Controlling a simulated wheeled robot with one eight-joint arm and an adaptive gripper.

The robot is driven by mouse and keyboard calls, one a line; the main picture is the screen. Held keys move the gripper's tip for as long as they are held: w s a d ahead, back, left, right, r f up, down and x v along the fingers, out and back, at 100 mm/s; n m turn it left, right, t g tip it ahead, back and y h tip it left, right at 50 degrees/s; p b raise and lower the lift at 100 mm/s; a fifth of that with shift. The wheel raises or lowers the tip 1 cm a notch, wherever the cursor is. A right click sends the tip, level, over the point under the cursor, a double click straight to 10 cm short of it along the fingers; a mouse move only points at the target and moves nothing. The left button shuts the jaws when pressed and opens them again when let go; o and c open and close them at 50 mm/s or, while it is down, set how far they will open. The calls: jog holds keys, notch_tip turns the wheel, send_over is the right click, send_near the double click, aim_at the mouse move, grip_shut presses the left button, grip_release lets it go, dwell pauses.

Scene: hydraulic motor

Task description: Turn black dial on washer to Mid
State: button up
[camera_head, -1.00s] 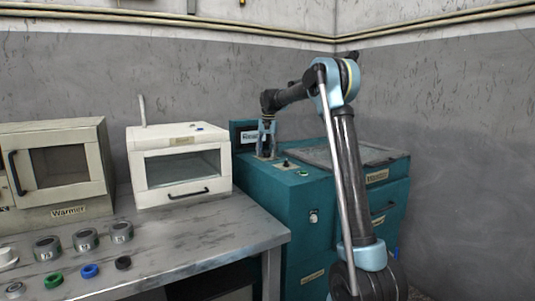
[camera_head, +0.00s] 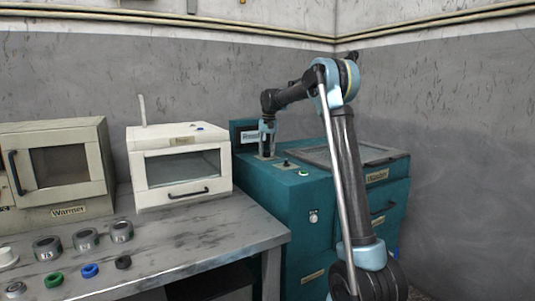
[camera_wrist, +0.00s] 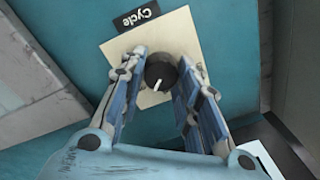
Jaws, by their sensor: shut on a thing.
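The teal washer (camera_head: 262,190) stands right of the table. Its black dial (camera_wrist: 158,66) sits on a cream plate (camera_wrist: 118,50) beside a black "Cycle" label (camera_wrist: 131,21). The dial's white pointer line aims toward the lower left of the wrist view. My gripper (camera_wrist: 160,68) is shut on the dial, one blue finger on each side of it. In the head view my gripper (camera_head: 267,152) points down at the washer's top, near the back left, and hides the dial.
A second black knob (camera_head: 285,163) and a green button (camera_head: 303,173) are close in front on the washer top. A grey lid (camera_head: 345,153) lies to the right. A white oven (camera_head: 160,190) and a warmer (camera_head: 85,199) stand on the table (camera_head: 190,243).

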jog(key=n, duration=0.4)
jog(key=shift+n, duration=0.3)
jog(key=shift+d+n, duration=0.1)
jog(key=shift+n, duration=2.2)
jog(key=shift+w, duration=0.1)
jog(key=o, duration=1.1)
jog(key=shift+d, duration=0.1)
jog(key=shift+c, duration=0.2)
notch_tip(320, 180, up, 12)
jog(key=shift+w+d, duration=0.15)
jog(key=shift+w, duration=0.15)
